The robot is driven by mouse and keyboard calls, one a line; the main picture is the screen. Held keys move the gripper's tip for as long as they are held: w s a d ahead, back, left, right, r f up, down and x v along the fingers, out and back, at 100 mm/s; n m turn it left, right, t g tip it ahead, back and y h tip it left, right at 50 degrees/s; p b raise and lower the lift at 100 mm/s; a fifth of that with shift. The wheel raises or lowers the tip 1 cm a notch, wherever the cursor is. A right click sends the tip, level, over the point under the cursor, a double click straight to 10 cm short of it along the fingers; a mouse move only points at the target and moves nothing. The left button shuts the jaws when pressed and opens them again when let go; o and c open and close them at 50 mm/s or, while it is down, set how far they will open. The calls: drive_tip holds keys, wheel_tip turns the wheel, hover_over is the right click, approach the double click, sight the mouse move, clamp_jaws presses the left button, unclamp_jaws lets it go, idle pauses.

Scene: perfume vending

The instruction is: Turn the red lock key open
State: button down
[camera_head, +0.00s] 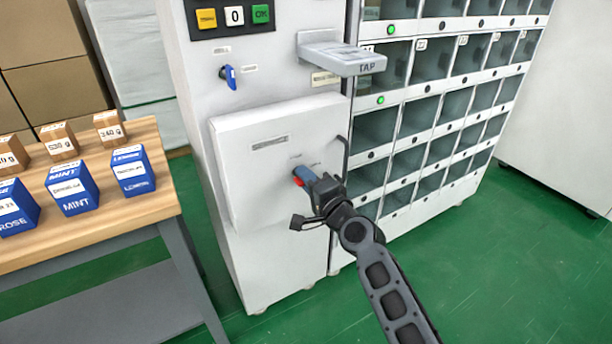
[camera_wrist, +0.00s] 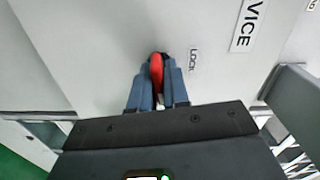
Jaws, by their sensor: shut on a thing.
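The red lock key (camera_wrist: 157,70) sits on the white service panel (camera_wrist: 90,60), beside a "LOCK" label in the wrist view. My gripper (camera_wrist: 158,82) has its blue fingers on both sides of the key and is shut on it. The key's base on the panel is mostly hidden by the fingers. In the head view, my gripper (camera_head: 304,176) is at the lower right of the white service panel (camera_head: 270,165), and a bit of red (camera_head: 298,181) shows at the fingers.
A blue key (camera_head: 230,77) is higher on the machine, below the button panel (camera_head: 233,17). A "TAP" shelf (camera_head: 343,58) juts out above the service panel. Open compartments (camera_head: 430,115) are to the right. A wooden table (camera_head: 110,190) with several boxes stands left.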

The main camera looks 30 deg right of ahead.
drive_tip(key=shift+f+m, duration=0.1)
drive_tip(key=shift+m, duration=0.8)
drive_tip(key=c, duration=1.2)
unclamp_jaws()
drive_tip(key=s, duration=0.7)
drive_tip(key=shift+s+p, duration=0.3)
drive_tip(key=shift+s, duration=0.1)
